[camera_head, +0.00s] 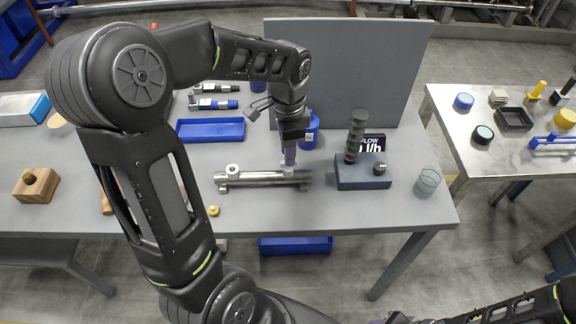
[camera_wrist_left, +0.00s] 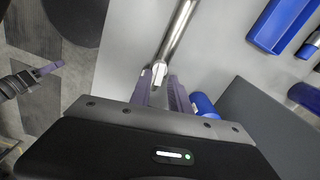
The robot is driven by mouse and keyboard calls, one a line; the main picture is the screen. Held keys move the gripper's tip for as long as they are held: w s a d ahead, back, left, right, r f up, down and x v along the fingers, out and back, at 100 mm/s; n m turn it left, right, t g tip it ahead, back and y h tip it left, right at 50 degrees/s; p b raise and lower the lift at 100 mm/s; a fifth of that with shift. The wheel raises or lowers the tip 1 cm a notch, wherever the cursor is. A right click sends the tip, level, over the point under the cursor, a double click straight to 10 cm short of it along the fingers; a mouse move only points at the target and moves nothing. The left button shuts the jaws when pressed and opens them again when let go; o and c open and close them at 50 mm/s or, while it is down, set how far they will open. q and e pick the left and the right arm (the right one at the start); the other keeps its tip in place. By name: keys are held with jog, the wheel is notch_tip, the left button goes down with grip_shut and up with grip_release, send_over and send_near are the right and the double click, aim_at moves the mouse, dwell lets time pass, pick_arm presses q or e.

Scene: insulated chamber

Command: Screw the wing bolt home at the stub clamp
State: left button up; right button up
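A metal pipe (camera_head: 262,177) lies level on the grey table, with a light clamp or fitting (camera_head: 233,170) near its left end. A small white part (camera_head: 288,170) sits at its right end; it also shows in the left wrist view (camera_wrist_left: 159,74). I cannot tell whether it is the wing bolt or the clamp. My left gripper (camera_head: 289,158) points down over this part, its purple fingers (camera_wrist_left: 160,92) on either side of it. Whether they press on it is unclear. My right arm enters at the bottom right; its gripper (camera_wrist_left: 48,69) seems to show at the left of the wrist view.
A dark blue block (camera_head: 350,184) with a dark ribbed post stands right of the pipe, beside a display and a clear cup (camera_head: 427,182). A blue tray (camera_head: 211,130) and a blue cylinder (camera_head: 309,137) lie behind. A grey panel (camera_head: 350,60) closes the back. A yellow piece (camera_head: 213,211) lies in front.

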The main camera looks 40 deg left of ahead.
pick_arm(q)
notch_tip(320, 180, up, 3)
jog(key=shift+p, duration=0.75)
jog(key=shift+f, duration=0.15)
